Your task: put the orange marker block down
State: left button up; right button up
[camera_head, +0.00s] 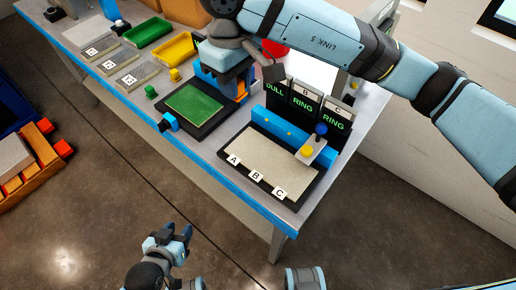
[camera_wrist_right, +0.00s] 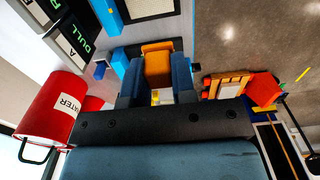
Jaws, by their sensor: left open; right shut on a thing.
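The orange marker block (camera_wrist_right: 157,62) is held between the two blue fingers of my right gripper (camera_wrist_right: 157,85) in the right wrist view. In the head view, the right gripper (camera_head: 228,84) is over the worktable, beside the far end of the green panel; a bit of orange (camera_head: 241,91) shows by its fingers. Most of the block is hidden there, and I cannot tell whether it touches anything below. My left gripper (camera_head: 178,240) is open and empty, out over the floor in front of the table.
A green panel in a dark frame (camera_head: 211,131) and a pale bed (camera_head: 247,152) marked A, B, C lie on the table (camera_head: 215,158). Signs reading DULL and RING (camera_head: 303,100) stand behind. Green (camera_head: 148,31) and yellow (camera_head: 174,49) trays lie left. A red WATER can (camera_wrist_right: 50,107) is near.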

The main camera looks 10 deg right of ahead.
aim_at(241, 152)
notch_tip(241, 152, down, 19)
jog(key=shift+r+p, duration=0.15)
jog(key=shift+p, duration=0.15)
jog(key=shift+f, duration=0.35)
jog(key=shift+f+b, duration=0.2)
jog(key=shift+b, duration=0.1)
jog(key=o, duration=0.9)
jog(key=shift+r, duration=0.1)
notch_tip(241, 152, up, 12)
jog(key=shift+a+r, duration=0.1)
jog(key=shift+a, duration=0.1)
